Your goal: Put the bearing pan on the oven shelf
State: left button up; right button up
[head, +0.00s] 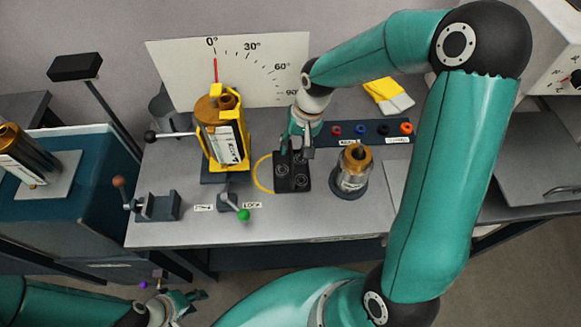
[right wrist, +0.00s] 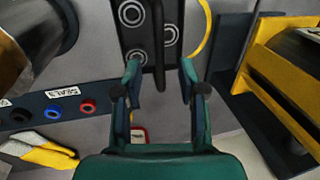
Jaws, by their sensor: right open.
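The bearing pan looks to be the dark rectangular tray (head: 292,184) with ringed bearings on it, on the middle of the bench. Its dark bar-like handle reaches up toward my right gripper (head: 297,146). In the right wrist view, the pan (right wrist: 128,38) is at the top, and the handle's end lies between the open fingers of my right gripper (right wrist: 161,80). I cannot tell whether they touch it. The oven appears to be the pale box (head: 552,28) at the upper right. Its shelf is not clearly seen. My left gripper (head: 180,304) is low at the left, its opening unclear.
A yellow-framed pump (head: 226,135) stands left of the pan and a metal cylinder (head: 353,175) right of it. A grey panel with a handle (head: 535,155) lies at the right.

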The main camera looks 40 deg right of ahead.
aim_at(292, 156)
jog(key=f, duration=0.2)
jog(key=a+f+p, duration=0.1)
jog(key=f, duration=0.1)
jog(key=shift+f, duration=0.4)
grip_shut()
jog(key=shift+w, duration=0.1)
